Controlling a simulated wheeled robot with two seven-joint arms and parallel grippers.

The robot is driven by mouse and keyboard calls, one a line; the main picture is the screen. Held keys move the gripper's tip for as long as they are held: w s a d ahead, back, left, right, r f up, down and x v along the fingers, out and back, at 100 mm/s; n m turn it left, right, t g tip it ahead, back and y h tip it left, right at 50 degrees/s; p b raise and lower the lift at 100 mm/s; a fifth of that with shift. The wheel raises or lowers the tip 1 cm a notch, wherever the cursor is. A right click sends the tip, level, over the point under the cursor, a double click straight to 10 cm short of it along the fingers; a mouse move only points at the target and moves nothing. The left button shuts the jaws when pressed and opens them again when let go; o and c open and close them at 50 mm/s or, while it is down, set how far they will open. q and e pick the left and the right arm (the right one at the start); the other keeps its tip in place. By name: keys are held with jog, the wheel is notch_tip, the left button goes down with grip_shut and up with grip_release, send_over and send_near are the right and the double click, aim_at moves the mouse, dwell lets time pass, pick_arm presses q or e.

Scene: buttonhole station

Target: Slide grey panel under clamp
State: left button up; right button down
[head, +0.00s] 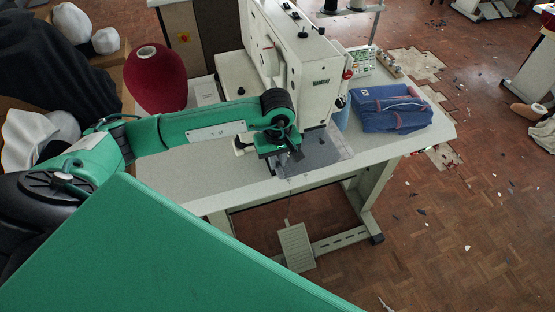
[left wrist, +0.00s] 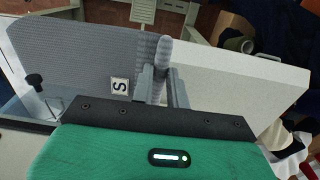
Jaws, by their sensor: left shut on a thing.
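The grey panel (head: 319,152) lies at the front of the sewing machine, on the pale table, below the machine head. In the left wrist view the grey panel (left wrist: 75,50) spreads to the left, with a white "S" label (left wrist: 120,88) by the fingers. My left gripper (head: 286,160) is at the panel's left side. In the left wrist view my left gripper (left wrist: 163,88) is shut on a rounded grey edge of the panel. The clamp is hard to make out beneath the machine head, so I cannot tell whether the panel lies under it. My right gripper is not in view.
The white sewing machine (head: 300,80) stands behind the panel. Folded blue cloth (head: 390,108) lies at the table's right, and a red thread cone (head: 157,82) stands at the left. The table's front left (head: 190,180) is bare. A pedal (head: 296,247) is below.

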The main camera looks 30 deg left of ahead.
pick_arm(q)
jog(key=o, duration=0.9)
jog(key=shift+r+b, duration=1.65)
jog(key=shift+r, duration=5.3)
